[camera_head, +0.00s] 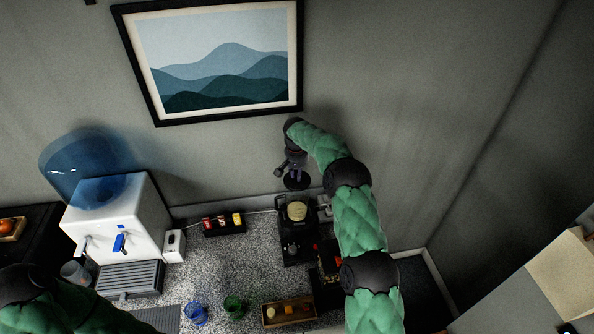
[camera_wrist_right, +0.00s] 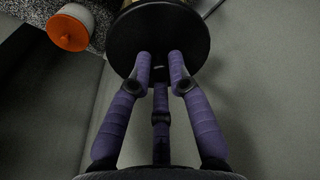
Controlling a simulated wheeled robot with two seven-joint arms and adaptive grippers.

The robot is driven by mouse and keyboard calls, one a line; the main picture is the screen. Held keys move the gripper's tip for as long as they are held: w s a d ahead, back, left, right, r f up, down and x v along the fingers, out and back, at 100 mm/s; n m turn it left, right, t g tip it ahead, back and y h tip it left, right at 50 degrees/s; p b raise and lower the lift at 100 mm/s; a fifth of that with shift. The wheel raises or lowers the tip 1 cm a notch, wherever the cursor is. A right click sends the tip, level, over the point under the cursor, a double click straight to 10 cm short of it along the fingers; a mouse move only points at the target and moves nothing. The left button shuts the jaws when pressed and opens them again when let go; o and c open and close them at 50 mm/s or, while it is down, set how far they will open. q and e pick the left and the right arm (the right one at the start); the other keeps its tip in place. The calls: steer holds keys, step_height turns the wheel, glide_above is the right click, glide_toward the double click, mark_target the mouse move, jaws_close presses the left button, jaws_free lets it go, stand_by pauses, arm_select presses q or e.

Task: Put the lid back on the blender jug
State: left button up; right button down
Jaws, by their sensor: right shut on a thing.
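The lid is a round black disc (camera_head: 297,183) below my right gripper (camera_head: 294,172) in the head view. In the right wrist view my right gripper (camera_wrist_right: 160,75) is shut on the lid (camera_wrist_right: 160,35), its purple fingers meeting at the lid's middle. The blender jug (camera_head: 297,211), with a pale yellow top, stands on a black base (camera_head: 298,248). The lid is held apart from the jug, above it in the head picture; the exact height gap cannot be told. My left arm shows at lower left, its gripper out of view.
A white water dispenser (camera_head: 118,220) with a blue bottle stands left. A small black tray (camera_head: 224,231) of colored items sits near the wall. Blue (camera_head: 194,314) and green (camera_head: 234,306) cups and a wooden tray (camera_head: 289,322) stand in front. An orange-topped container (camera_wrist_right: 70,28) shows in the wrist view.

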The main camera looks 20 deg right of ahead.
mark_target(297, 183)
steer(key=shift+f+b, duration=0.35)
steer(key=shift+f, duration=1.4)
steer(key=shift+w+f+b, duration=0.1)
steer(key=shift+f+b, duration=0.85)
steer(key=shift+f, duration=0.25)
steer(key=shift+r, duration=0.1)
steer(key=shift+b, duration=0.6)
steer(key=shift+f+b, duration=0.25)
steer(key=shift+b, duration=0.4)
stand_by(0.4)
steer(key=c, duration=1.1)
jaws_free()
steer(key=shift+o, duration=0.4)
